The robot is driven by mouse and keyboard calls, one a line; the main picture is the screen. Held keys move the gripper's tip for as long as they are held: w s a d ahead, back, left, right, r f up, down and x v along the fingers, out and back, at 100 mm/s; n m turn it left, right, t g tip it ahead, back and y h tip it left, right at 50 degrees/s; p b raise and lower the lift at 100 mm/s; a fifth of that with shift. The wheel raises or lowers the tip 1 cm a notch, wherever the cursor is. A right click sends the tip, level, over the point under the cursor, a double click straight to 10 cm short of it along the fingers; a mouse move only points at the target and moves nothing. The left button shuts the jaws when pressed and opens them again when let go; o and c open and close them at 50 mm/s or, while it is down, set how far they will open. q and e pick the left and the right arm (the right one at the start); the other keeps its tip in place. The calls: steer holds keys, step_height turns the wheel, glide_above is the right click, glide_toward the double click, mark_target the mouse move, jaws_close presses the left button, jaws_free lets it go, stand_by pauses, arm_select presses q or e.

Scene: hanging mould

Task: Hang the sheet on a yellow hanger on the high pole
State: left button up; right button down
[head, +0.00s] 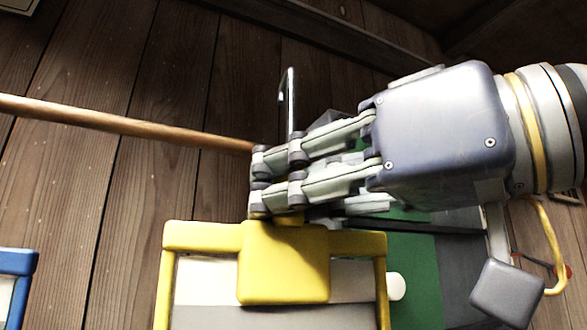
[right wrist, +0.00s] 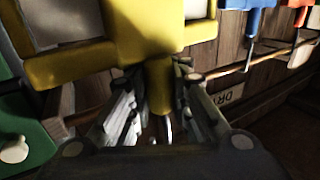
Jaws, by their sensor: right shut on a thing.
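My right gripper (head: 262,182) is shut on the stem of the yellow hanger (head: 283,262), just above its thick yellow block. The hanger's metal hook (head: 288,100) rises above the fingers. A pale white and grey sheet (head: 212,280) shows inside the yellow frame, cut off by the bottom edge. In the right wrist view the yellow hanger (right wrist: 145,30) fills the top middle, with its stem between the fingers (right wrist: 160,110). A wooden pole (head: 120,122) runs in from the left and passes out of sight behind the fingers. I cannot tell whether the hook touches it. My left gripper is not in view.
A blue frame (head: 18,264) shows at the left edge. In the right wrist view a blue hanger (right wrist: 262,14) and an orange hanger (right wrist: 299,12) hang at the upper right. A green panel (head: 412,268) and a white knob (head: 396,286) are beside the yellow frame.

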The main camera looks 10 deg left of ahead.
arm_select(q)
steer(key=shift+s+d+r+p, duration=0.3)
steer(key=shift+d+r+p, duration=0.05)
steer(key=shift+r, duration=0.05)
arm_select(e)
steer(key=w+a+f, duration=0.1)
steer(key=w+a, duration=0.4)
steer(key=w, duration=0.2)
steer(key=shift+f, duration=0.3)
steer(key=shift+w, duration=0.1)
steer(key=c, duration=1.4)
jaws_free()
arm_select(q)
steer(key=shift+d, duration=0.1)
